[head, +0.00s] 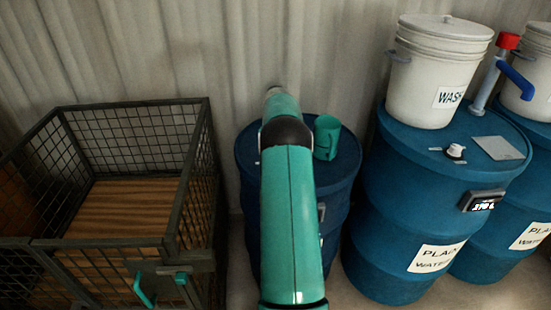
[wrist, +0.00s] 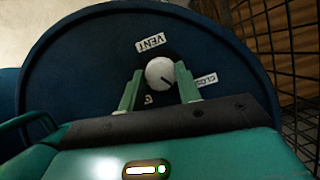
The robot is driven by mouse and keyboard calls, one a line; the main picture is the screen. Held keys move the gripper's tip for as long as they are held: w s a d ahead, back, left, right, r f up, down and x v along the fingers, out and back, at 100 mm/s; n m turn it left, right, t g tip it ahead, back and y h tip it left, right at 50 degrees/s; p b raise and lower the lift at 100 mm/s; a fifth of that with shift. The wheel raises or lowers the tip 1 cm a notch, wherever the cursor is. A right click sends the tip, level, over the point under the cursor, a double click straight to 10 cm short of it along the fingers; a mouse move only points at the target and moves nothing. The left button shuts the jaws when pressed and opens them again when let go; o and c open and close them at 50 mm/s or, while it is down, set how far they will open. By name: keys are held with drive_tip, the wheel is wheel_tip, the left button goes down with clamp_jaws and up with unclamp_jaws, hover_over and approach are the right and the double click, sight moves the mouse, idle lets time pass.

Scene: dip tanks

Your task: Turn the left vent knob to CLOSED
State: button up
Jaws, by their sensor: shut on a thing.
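The left vent knob (wrist: 160,73) is a round white knob with a dark pointer line, on the dark blue lid (wrist: 80,70) of the left drum (head: 345,180). In the wrist view my gripper (wrist: 160,82) is shut on it, with a green finger on each side. The pointer line slants toward the lower right. A VENT label (wrist: 150,42) lies above the knob and a partly hidden CLOSED label (wrist: 206,80) to its right. Another label (wrist: 148,99) below is mostly covered. In the head view my arm hides this knob.
The middle drum (head: 400,210) carries a white WASH bucket (head: 432,75), another white knob (head: 455,150) and a grey plate (head: 495,148). A pipe with a red top and blue handle (head: 515,80) stands beside the bucket. A wire cage (head: 190,200) stands to the left.

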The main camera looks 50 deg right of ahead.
drive_tip(key=shift+n, duration=0.8)
drive_tip(key=shift+h, duration=0.3)
drive_tip(key=o, duration=1)
drive_tip(key=v, duration=0.7)
drive_tip(key=shift+w+r, duration=0.15)
drive_tip(key=shift+w, duration=0.05)
drive_tip(key=shift+d, duration=0.1)
